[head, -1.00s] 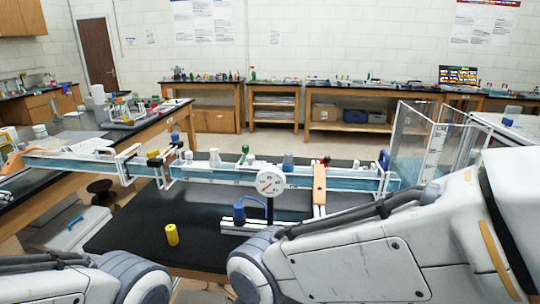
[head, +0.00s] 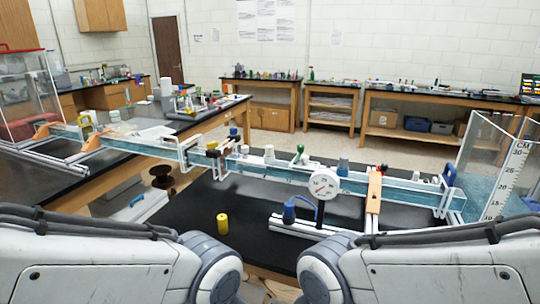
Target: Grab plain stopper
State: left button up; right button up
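A small yellow cylinder (head: 222,223) stands upright on the black tabletop, near its front edge. I cannot tell which of these is the plain stopper. My two arms come in from the lower left and lower right. Neither gripper shows, and nothing is seen held.
A round white dial gauge (head: 324,184) stands in front of the channel (head: 390,188), beside a blue-handled device (head: 290,210) on a white rail. An orange bar (head: 374,193) crosses the channel. A clear tank (head: 490,160) stands at right. The black tabletop (head: 185,208) is clear left of the yellow cylinder.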

aim_at(269, 147)
jog(key=u, duration=0.2)
jog(key=i, duration=1.05)
jog(key=u, duration=0.8)
